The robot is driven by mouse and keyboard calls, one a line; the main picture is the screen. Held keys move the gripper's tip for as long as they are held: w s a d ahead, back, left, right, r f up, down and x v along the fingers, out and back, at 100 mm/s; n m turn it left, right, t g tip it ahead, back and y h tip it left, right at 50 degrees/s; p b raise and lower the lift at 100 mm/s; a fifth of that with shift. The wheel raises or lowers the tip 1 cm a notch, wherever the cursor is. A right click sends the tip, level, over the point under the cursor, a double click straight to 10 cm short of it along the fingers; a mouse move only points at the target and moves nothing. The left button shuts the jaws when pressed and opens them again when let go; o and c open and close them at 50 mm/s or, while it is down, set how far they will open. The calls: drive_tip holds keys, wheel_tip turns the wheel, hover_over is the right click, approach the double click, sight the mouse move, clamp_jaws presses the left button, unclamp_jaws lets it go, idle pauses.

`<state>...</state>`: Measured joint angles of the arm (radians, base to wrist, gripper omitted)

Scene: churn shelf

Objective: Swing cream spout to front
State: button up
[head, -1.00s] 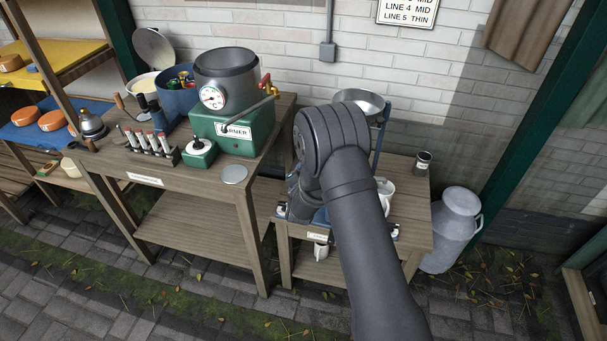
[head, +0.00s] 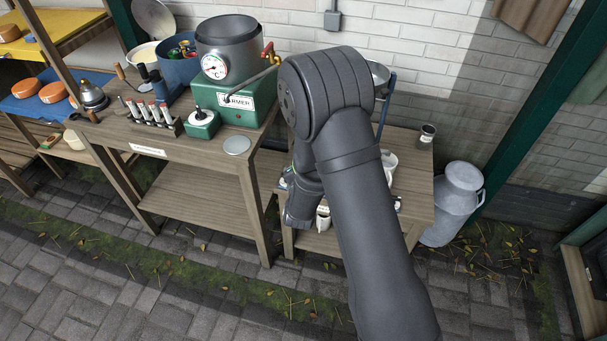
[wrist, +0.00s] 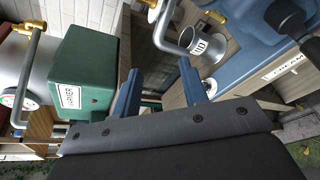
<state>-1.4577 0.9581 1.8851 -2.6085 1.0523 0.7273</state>
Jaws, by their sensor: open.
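In the wrist view, a grey bent tube (wrist: 164,30) with brass fittings curves beside a blue machine body (wrist: 235,62). It looks like the cream spout, and its lower end is by a metal can (wrist: 202,46). A white label (wrist: 284,66) on the blue part seems to read CREAM. My gripper (wrist: 160,86) is open, its two blue fingers apart with nothing visibly between them. The tube lies beyond the fingertips, apart from them. In the head view my arm hides most of the machine; its metal bowl (head: 379,74) and blue post (head: 386,108) show.
The green warmer (head: 236,101) stands on the left bench; it shows close on the left in the wrist view (wrist: 85,65), with a pipe (wrist: 32,70). A white container (head: 389,160) and dark jar (head: 427,133) sit on the right stand. A milk churn (head: 455,200) stands right.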

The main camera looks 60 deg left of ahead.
drive_tip(key=shift+v, duration=2.35)
